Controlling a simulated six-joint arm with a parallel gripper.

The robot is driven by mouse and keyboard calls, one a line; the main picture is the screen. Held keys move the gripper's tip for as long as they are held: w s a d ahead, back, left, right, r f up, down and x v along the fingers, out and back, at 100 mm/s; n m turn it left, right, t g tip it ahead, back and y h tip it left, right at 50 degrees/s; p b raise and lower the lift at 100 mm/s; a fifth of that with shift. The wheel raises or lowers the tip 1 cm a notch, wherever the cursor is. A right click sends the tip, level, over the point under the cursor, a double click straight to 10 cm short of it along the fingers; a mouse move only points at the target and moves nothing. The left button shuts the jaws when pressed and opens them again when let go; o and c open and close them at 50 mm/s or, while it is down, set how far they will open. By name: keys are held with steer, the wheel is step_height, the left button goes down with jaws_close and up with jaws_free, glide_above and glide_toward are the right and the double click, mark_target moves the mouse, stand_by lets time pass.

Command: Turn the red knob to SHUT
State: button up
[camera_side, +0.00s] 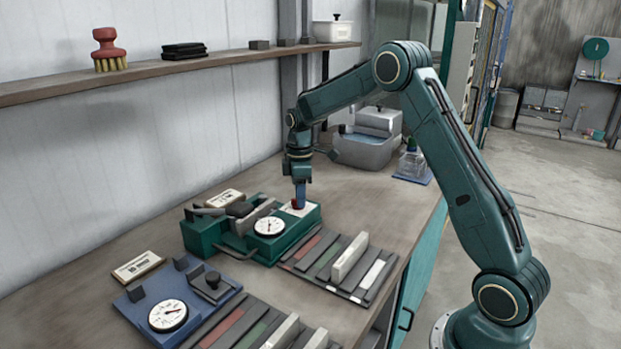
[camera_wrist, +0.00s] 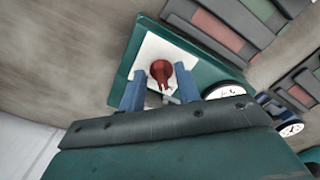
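The red knob (camera_wrist: 161,71) sits on a white plate (camera_wrist: 178,47) on top of the green device (camera_side: 212,233). In the side view only a little of the red knob (camera_side: 296,205) shows below my fingers. My gripper (camera_wrist: 158,86) is above the knob, pointing down. In the wrist view its two blue fingers are apart, one on each side of the knob's lower part, with gaps showing. My gripper also shows in the side view (camera_side: 299,203). Any markings on the white plate are too small to read, so the knob's setting cannot be told.
A round dial (camera_side: 269,227) stands close beside the knob on the green device. A rack of coloured strips (camera_side: 326,261) lies in front of it. A blue device with a dial (camera_side: 167,315) is nearer the camera. A grey basin (camera_side: 366,150) stands behind. The bench between has free room.

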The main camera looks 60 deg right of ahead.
step_height(320, 180, up, 14)
stand_by(1.0)
steer(key=shift+f, duration=0.1)
steer(key=s+a+r+m+t, duration=0.2)
steer(key=s+a+r, duration=0.2)
steer(key=s+a, duration=0.3)
steer(key=s+a+r+m+t, duration=0.15)
steer(key=s+a+r, duration=0.3)
steer(key=s, duration=0.45)
steer(key=s+a+f+m+t, duration=0.1)
steer(key=s+a+f+m, duration=0.1)
steer(key=s, duration=0.5)
steer(key=s+a+f+m+t, duration=0.1)
steer(key=s+a+f+m, duration=0.1)
steer(key=s, duration=0.6)
step_height(320, 180, down, 2)
steer(key=shift+s+a+f+m, duration=0.25)
steer(key=shift+a+m, duration=0.1)
steer(key=shift+a, duration=0.4)
